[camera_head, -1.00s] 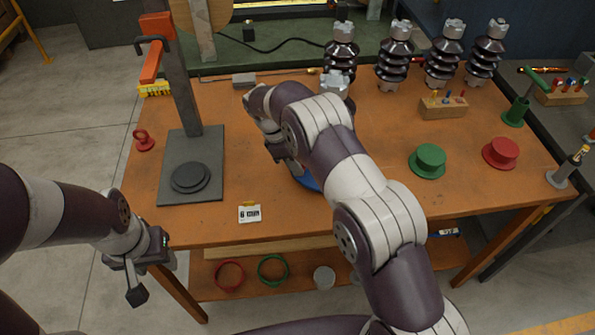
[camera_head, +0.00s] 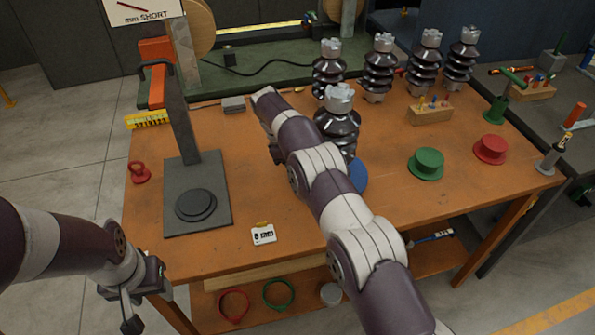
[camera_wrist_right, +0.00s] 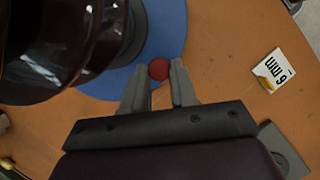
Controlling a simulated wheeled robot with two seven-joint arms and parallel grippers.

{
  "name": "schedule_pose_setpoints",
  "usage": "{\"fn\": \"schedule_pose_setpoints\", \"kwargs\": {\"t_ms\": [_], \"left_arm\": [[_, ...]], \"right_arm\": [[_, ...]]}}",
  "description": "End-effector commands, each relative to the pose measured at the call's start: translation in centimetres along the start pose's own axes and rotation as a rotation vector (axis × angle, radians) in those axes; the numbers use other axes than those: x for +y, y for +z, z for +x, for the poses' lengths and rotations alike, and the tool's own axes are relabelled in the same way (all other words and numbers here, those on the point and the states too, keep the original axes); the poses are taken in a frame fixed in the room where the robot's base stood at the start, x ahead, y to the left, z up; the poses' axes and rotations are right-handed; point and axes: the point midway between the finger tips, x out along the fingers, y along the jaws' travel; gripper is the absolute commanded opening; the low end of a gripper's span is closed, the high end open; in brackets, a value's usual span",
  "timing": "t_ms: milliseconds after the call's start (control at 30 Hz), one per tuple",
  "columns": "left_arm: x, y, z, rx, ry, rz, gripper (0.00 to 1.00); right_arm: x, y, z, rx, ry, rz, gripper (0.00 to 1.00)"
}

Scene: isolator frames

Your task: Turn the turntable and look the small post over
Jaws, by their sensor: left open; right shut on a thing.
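The blue turntable (camera_head: 358,175) lies on the orange bench, partly hidden behind my right arm. A dark brown ribbed post with a grey metal cap (camera_head: 337,125) stands upright on it. In the right wrist view the turntable (camera_wrist_right: 172,30) shows with dark, glossy ribs of the post (camera_wrist_right: 50,40) at upper left. My right gripper (camera_wrist_right: 158,74) is shut on a red knob (camera_wrist_right: 159,68) at the turntable's edge. In the head view my right arm hides that grip. My left gripper (camera_head: 132,318) is open and empty, off the bench's front left corner.
Several similar ribbed posts (camera_head: 378,68) stand along the back. A grey stand (camera_head: 180,221) is at left, a 6 mm card (camera_head: 263,234) in front. Green (camera_head: 427,164) and red (camera_head: 490,150) flanged pieces sit at right. The bench between card and green piece is partly under my arm.

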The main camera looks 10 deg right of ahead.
Motion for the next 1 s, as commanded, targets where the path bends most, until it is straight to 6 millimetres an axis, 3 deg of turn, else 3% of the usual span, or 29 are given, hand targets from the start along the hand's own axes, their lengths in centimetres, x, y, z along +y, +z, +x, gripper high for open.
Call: {"fn": "schedule_pose_setpoints", "kwargs": {"t_ms": [567, 600, 633, 1000], "left_arm": [[0.0, 0.0, 0.03, 0.0, 0.0, 0.0, 0.5], [0.0, 0.0, 0.03, 0.0, 0.0, 0.0, 0.5], [0.0, 0.0, 0.03, 0.0, 0.0, 0.0, 0.5], [0.0, -0.03, -0.25, 0.0, 0.0, 0.0, 0.5]], "right_arm": [[0.25, 0.09, -0.11, -0.001, -0.002, 0.011, 0.0], [0.25, 0.09, -0.11, -0.001, -0.002, 0.011, 0.4], [0.24, 0.08, -0.1, -0.001, -0.002, 0.011, 0.5], [0.38, 0.4, -0.36, -0.001, -0.003, 0.01, 0.52]]}}
